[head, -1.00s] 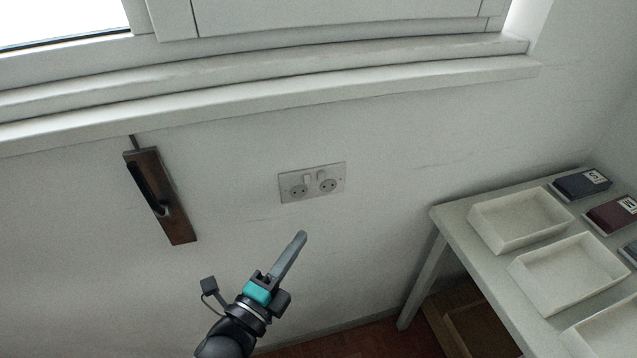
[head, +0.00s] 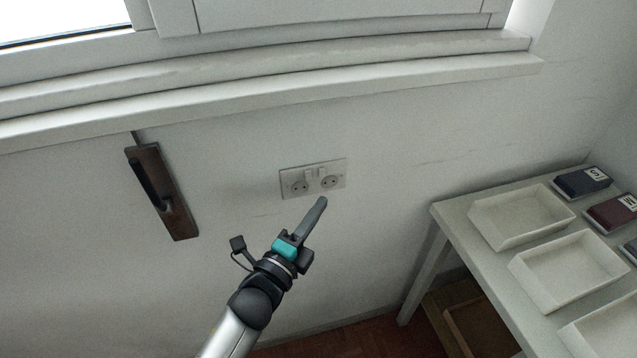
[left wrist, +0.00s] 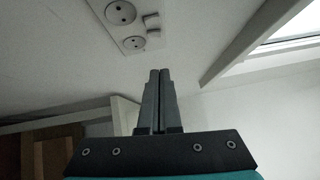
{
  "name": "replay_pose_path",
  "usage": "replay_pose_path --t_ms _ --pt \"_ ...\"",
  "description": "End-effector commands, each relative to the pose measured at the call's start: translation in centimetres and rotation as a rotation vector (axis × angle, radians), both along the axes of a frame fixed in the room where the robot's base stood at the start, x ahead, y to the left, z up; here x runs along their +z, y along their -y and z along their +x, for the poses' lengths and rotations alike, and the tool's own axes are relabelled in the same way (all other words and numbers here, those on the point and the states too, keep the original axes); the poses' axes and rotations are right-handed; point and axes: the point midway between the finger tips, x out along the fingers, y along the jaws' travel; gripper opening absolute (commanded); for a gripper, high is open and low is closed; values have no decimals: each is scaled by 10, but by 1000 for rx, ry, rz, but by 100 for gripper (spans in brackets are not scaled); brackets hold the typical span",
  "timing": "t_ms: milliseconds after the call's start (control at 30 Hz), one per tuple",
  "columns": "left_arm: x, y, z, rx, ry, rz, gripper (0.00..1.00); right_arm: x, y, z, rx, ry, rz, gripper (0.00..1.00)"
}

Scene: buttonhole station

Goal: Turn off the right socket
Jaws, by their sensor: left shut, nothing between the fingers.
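A white double socket plate (head: 296,186) is on the wall below the window sill. It has two round outlets with two small rocker switches between them near the top. The right outlet (head: 329,183) and the right switch (head: 321,172) are in clear view. My left gripper (head: 322,201) is shut and empty, its tip just below the right half of the plate in the head view. In the left wrist view the plate (left wrist: 124,30) is at the top and the closed fingers (left wrist: 160,75) point toward it, with a gap in the picture. My right gripper is not in view.
A dark wooden block with a black handle (head: 175,215) hangs on the wall at left. The sill (head: 300,84) juts out above the socket. A table (head: 450,215) with white trays (head: 490,228) and dark boxes (head: 580,183) stands at right. The wall around the socket is clear.

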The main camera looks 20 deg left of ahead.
Motion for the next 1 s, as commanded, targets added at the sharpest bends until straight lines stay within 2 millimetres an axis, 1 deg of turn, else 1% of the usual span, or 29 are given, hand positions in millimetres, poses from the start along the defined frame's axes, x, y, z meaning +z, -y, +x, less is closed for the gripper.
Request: replay_pose_path --t_ms 33,167,300,400,567,1000 --pt "2 2 9 -1 3 1 0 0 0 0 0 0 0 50" --pt "4 6 29 -1 2 0 0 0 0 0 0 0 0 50" --pt "6 -6 46 -1 2 4 0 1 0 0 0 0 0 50" --pt "7 -12 54 -1 0 2 0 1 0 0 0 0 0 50" --pt "8 -16 60 -1 1 0 0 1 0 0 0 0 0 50" --pt "9 -19 63 0 0 1 0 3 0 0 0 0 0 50"
